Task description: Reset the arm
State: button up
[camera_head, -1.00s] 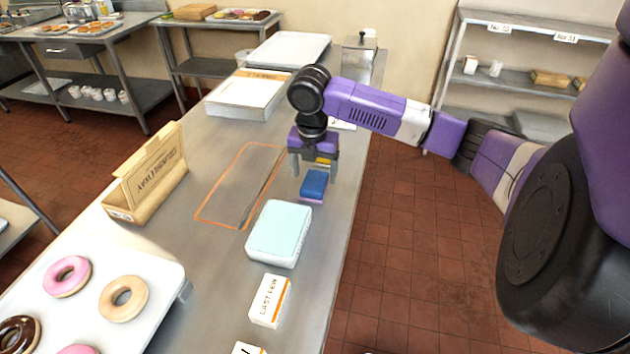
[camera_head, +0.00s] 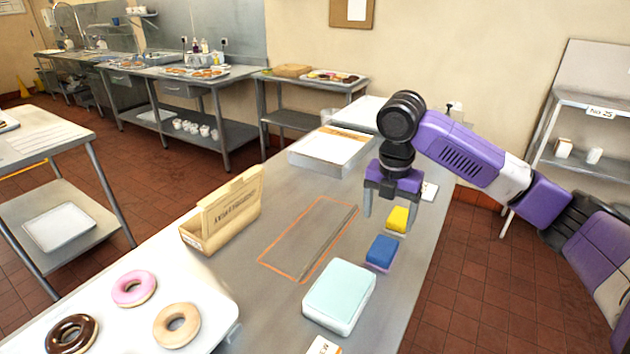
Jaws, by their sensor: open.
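My gripper (camera_head: 389,216) hangs on my purple arm above the right part of the steel counter (camera_head: 262,292). Its two grey fingers point down, spread apart, with nothing between them that I can make out. A yellow block (camera_head: 397,219) sits on the counter close behind and beside the right finger. A blue block (camera_head: 382,252) sits on the counter in front of and below the fingers. Whether a finger touches either block I cannot tell.
A pale blue box (camera_head: 339,294) stands nearer on the counter. An orange-outlined rectangle (camera_head: 290,277) lies bare to the left. A cardboard box (camera_head: 222,214) and a white donut tray (camera_head: 222,322) are farther left. White trays (camera_head: 325,158) stand at the back.

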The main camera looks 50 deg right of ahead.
jog(key=w+a+r+m+t, duration=0.1)
jog(key=w+r+m+t, duration=0.3)
jog(key=w, duration=0.4)
jog(key=w+a+r+m+t, duration=0.1)
jog(key=w+r+m+t, duration=0.1)
jog(key=w+r+t, duration=0.45)
jog(key=w+a+r+m+t, duration=0.8)
jog(key=a+r+m+t, duration=0.15)
jog(key=a, duration=0.45)
jog(key=s+a+f+m+g, duration=0.1)
jog(key=s+a+f, duration=0.6)
jog(key=s, duration=0.6)
jog(key=s+a+f+m+g+y, duration=0.1)
jog(key=s+a+f+g, duration=0.1)
jog(key=s+a+f, duration=0.5)
jog(key=s+a+f+m+g, duration=0.1)
jog(key=s+a+f, duration=0.7)
jog(key=s, duration=1.1)
notch_tip(320, 180, down, 5)
jog(key=shift+s+r+g, duration=0.15)
jog(key=shift+s+g, duration=0.05)
jog(key=shift+g, duration=0.4)
